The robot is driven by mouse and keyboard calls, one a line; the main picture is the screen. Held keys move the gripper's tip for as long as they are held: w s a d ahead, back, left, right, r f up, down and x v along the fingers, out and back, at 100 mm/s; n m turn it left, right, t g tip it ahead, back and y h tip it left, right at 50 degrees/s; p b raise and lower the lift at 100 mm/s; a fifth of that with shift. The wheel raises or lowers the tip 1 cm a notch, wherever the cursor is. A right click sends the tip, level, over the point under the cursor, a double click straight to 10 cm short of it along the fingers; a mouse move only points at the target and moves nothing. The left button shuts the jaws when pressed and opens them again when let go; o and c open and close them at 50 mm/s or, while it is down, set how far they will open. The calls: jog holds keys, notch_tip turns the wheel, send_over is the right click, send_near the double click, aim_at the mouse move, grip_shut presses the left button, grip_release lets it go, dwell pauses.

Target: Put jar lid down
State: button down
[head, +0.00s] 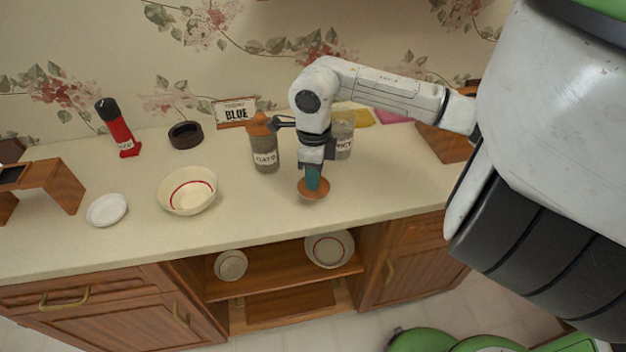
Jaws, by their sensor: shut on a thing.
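My gripper (312,180) is shut on an orange-brown jar lid (313,192), pointing down over the front part of the counter (380,182). The lid is low over the counter; I cannot tell whether it touches. A clear jar with a label (343,138) stands behind my gripper, partly hidden by the arm, and no lid shows on it. The OATS jar (264,152) stands to the left and behind the gripper, with a brown top (261,125) on it.
A bowl with a red ring (187,191), a white dish (107,210), a dark round dish (185,135) and a red bottle (119,129) stand to the left. A wooden stand (62,184) is at far left. Counter is clear between bowl and lid, and right of the lid.

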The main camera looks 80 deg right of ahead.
jog(key=shift+w+d+f, duration=0.1)
jog(key=shift+f, duration=1.6)
jog(key=shift+f, duration=0.2)
jog(key=c, duration=0.9)
grip_release()
jog(key=shift+r, duration=0.1)
jog(key=shift+r, duration=0.1)
notch_tip(320, 180, up, 12)
jog(key=shift+r+b, duration=0.1)
jog(key=shift+b, duration=0.5)
